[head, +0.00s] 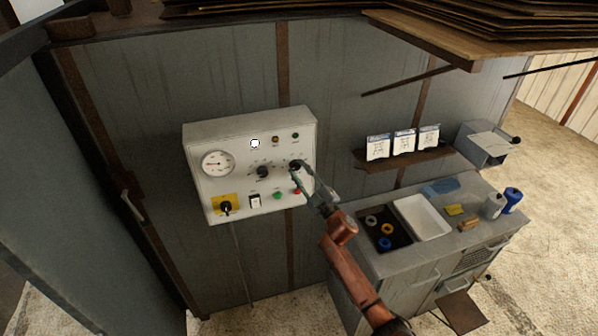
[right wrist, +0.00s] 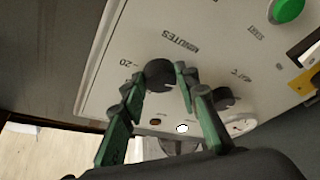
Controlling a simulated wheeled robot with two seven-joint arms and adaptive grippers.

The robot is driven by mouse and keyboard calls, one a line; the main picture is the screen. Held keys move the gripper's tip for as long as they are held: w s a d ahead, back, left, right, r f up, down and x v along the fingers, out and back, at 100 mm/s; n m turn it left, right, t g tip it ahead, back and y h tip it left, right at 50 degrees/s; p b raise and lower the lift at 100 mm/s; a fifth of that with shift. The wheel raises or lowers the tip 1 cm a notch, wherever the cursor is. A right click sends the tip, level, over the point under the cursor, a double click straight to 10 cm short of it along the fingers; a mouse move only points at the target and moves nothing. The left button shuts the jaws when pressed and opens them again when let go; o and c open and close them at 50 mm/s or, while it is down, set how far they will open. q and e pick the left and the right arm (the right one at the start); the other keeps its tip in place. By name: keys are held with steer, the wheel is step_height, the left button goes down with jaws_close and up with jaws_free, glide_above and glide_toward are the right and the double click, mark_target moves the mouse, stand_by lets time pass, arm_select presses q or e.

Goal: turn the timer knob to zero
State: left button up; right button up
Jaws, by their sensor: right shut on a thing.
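The white control panel (head: 240,198) hangs on the grey wall. The timer knob (head: 294,165) is a dark round knob at the panel's right side, partly covered by my right gripper (head: 302,171). In the right wrist view the knob (right wrist: 159,72) sits between the two green-and-black fingers (right wrist: 156,90), beside the printed word MINUTES and the number 20. My right gripper is shut on the timer knob. Its pointer cannot be made out. My left gripper is not in view.
The panel also carries a gauge (head: 217,163), a temperature knob (head: 262,172), a green START button (head: 278,195), a red button (head: 297,191), a white rocker switch (head: 255,201) and a black switch on a yellow plate (head: 226,207). A cabinet with a white tray (head: 424,218) stands right.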

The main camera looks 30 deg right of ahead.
steer(key=o, duration=1.1)
steer(key=shift+o, duration=0.2)
steer(key=v, duration=1.2)
